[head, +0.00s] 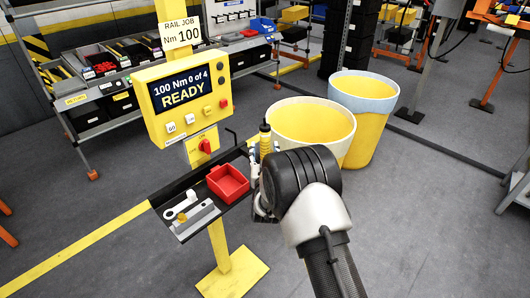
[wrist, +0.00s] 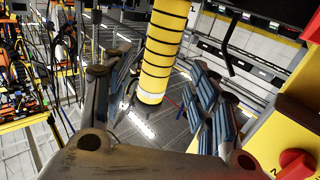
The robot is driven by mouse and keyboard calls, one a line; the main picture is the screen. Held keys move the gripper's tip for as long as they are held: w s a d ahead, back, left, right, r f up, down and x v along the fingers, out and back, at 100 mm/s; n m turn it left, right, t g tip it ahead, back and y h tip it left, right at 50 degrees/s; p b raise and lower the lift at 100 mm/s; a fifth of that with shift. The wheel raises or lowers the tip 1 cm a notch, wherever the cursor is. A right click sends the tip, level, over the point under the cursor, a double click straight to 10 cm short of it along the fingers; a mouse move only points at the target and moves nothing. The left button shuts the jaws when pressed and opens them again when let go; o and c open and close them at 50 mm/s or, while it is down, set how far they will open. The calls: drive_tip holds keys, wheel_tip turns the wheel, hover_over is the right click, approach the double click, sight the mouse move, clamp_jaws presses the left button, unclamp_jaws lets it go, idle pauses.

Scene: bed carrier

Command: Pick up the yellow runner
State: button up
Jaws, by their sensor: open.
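The yellow runner (head: 265,140) is a yellow cylinder with a black top, upright beside the yellow control box. In the wrist view the runner (wrist: 162,45) shows black bands and a white band near its lower end. My gripper (wrist: 158,92) is open, with one ribbed finger on each side of the runner. Gaps show between the fingers and the runner, and I cannot tell whether it lies fully between them in depth. In the head view my gripper (head: 255,175) is partly hidden by my wrist, just below the runner's visible part.
The yellow control box (head: 185,95) reads "100 Nm 0 of 4 READY". Below it a black tray (head: 164,210) holds a red bin (head: 228,182) and grey tools. Two yellow-lined tubs (head: 312,122) (head: 364,105) stand close behind my wrist. Floor at the lower left is clear.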

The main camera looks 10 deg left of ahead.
sight(265, 145)
drive_tip(key=w, duration=0.3)
drive_tip(key=shift+w+b, duration=0.35)
drive_tip(key=shift+c, duration=0.5)
clamp_jaws()
drive_tip(key=shift+a+r, duration=0.1)
drive_tip(key=shift+r, duration=0.1)
